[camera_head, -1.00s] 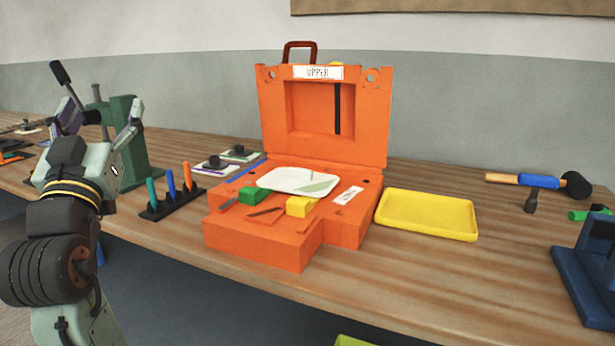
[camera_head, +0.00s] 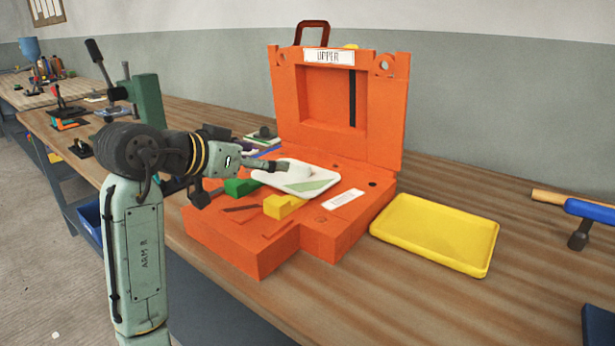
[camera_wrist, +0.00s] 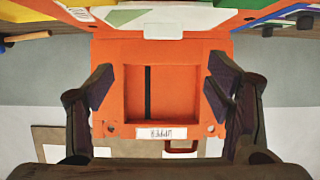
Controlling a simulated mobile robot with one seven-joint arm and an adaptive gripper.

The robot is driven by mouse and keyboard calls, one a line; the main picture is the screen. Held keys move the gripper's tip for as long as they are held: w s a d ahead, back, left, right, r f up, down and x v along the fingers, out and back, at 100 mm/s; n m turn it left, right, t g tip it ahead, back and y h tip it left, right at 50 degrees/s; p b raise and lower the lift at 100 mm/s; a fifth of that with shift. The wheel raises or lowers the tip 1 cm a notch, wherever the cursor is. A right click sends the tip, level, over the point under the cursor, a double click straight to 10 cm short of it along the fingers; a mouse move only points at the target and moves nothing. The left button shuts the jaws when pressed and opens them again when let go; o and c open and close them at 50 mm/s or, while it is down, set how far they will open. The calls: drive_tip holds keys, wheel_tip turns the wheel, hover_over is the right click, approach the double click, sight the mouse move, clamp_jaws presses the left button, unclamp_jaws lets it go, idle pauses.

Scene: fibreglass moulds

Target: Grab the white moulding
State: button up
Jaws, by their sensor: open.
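The white moulding (camera_head: 322,178) is a flat pale piece with a green patch, lying on the lower half of the open orange mould (camera_head: 225,246). In the wrist view the moulding (camera_wrist: 190,17) shows at the top edge, beyond the fingers. My gripper (camera_head: 272,166) is at the moulding's left, back side in the head view, pointing right, and overlaps its edge there. I cannot tell whether it touches. In the wrist view the two dark fingers of my gripper (camera_wrist: 160,92) are wide apart with nothing between them.
The upright orange lid (camera_head: 385,115), labelled UPPER, stands behind the moulding, straight ahead of my fingers. A green block (camera_head: 238,187) and a yellow block (camera_head: 281,206) sit on the mould's front. A yellow tray (camera_head: 435,232) lies to the right, with bare bench around it.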

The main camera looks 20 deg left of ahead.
approach(298, 164)
drive_tip(key=x, duration=0.2)
drive_tip(key=shift+w+d+p, duration=0.15)
drive_tip(key=shift+w+p, duration=0.15)
drive_tip(key=shift+w, duration=0.05)
drive_tip(key=shift+f+p+x, duration=0.1)
drive_tip(key=shift+p+x, duration=0.25)
drive_tip(key=shift+x, duration=0.95)
drive_tip(key=shift+f+p+x, duration=0.15)
drive_tip(key=shift+p+x, duration=0.15)
drive_tip(key=shift+x, duration=1)
drive_tip(key=c, duration=1.3)
drive_tip(key=shift+c, duration=0.5)
drive_tip(key=shift+r, duration=0.15)
